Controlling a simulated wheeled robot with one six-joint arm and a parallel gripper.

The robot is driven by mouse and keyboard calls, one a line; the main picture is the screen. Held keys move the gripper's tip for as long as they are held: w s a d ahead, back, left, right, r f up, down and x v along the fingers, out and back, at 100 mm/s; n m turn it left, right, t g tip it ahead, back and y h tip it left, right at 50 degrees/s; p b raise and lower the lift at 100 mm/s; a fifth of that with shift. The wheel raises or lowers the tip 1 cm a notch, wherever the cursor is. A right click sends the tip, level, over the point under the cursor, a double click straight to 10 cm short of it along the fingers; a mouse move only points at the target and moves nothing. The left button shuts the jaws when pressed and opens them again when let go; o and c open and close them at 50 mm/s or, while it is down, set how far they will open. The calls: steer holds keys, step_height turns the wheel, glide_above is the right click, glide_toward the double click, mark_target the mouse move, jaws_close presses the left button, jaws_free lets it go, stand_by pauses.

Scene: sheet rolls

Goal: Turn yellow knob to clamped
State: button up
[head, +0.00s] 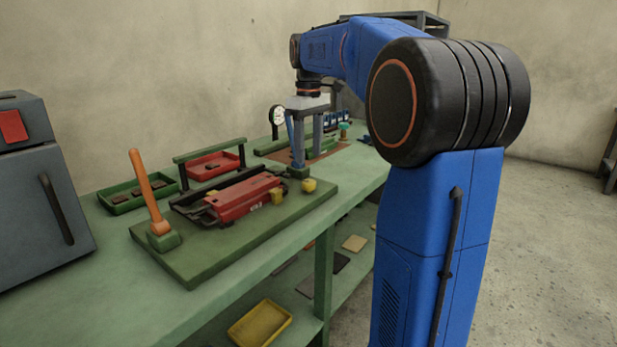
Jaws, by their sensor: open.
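A rounded yellow knob (309,185) is at the right part of the green base board (215,262) on the bench. Its setting marks are too small to read, so I cannot tell which way it is turned. A smaller yellow piece (277,196) sits at the side of a red machine body (240,200) on the same board. My gripper (307,160) points down over the far right part of the board, just above and behind the knob in the picture. Its two fingers are apart with nothing seen between them. I cannot tell whether they touch anything.
An orange lever (148,190) stands tilted at the board's left. A grey cabinet (35,215) is at left. The bench front (200,315) is clear.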

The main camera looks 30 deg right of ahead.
mark_target(309, 181)
step_height(309, 181, down, 8)
steer(key=shift+f, duration=0.25)
steer(key=c, duration=1)
